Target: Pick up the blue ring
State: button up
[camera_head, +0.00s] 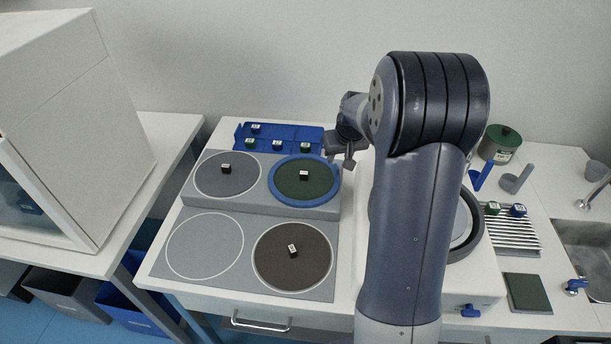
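The blue ring (303,203) lies around the dark green disc (318,184) at the back right position of the grey stepped platform (240,200). A small dark cube with a white-marked top (304,175) sits on the disc inside the ring. My gripper (347,157) hangs just beyond the ring's right back edge, apart from it as far as I can see. Its fingers are small and partly overlapped by my arm, so their opening is unclear.
A blue tray (292,132) with small cubes stands behind the platform. A round machine (466,230), partly hidden by my arm, stands to the right. A dark green canister (499,145), a slatted rack (513,235) and a sink (590,245) are farther right. A white cabinet (70,120) stands left.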

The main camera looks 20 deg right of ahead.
aim_at(337, 166)
jog(key=shift+p+x, duration=0.5)
jog(key=shift+x, duration=2.4)
jog(key=shift+s+d, duration=0.15)
jog(key=shift+c, duration=0.5)
grip_shut()
